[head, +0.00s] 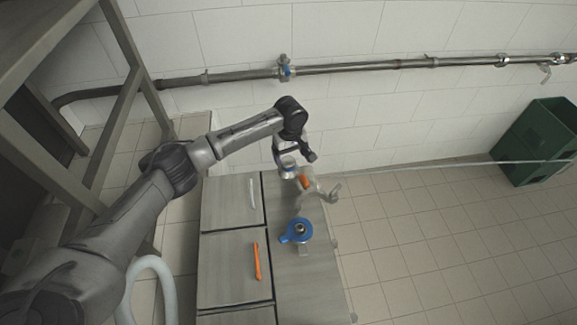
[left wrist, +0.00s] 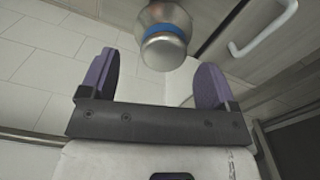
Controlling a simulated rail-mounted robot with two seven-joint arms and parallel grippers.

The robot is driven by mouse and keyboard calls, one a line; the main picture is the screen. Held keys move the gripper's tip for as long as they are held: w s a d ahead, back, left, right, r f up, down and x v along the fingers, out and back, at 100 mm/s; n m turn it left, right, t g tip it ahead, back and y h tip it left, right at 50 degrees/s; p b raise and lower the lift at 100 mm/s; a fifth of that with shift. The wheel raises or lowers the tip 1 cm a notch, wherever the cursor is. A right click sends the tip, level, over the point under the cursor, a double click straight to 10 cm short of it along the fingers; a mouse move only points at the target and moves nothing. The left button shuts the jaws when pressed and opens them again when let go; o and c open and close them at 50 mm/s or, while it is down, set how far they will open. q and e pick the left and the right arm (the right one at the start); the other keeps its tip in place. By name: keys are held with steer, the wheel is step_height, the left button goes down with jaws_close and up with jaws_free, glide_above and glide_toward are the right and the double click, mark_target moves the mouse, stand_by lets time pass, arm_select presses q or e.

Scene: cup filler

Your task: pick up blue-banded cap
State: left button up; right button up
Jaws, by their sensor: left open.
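The blue-banded cap (left wrist: 163,50) shows in the left wrist view as a rounded metal piece with a blue band and a pale end face. It is at the top middle, just beyond my left gripper (left wrist: 154,74). The two purple fingers stand wide apart, with nothing between them. In the head view my left gripper (head: 293,155) is over the far end of the bench. A metal piece with a blue band, seemingly the cap (head: 287,166), shows there, partly hidden by the gripper. My right gripper is in neither view.
The grey bench (head: 234,248) has a blue round fitting (head: 299,230), an orange handle (head: 257,262) and a metal fitting with an orange part (head: 304,182). A pipe (head: 360,67) runs along the tiled wall. A green crate (head: 535,142) stands far right; the floor between is open.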

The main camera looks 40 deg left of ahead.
mark_target(289, 160)
arm_select(q)
steer(key=shift+s+a+f, duration=0.1)
steer(key=shift+f, duration=0.95)
steer(key=shift+s+f, duration=0.1)
steer(key=shift+f, duration=0.95)
steer(key=shift+c, duration=0.3)
steer(key=c, duration=1)
steer(key=shift+c, duration=0.7)
steer(key=shift+r, duration=0.15)
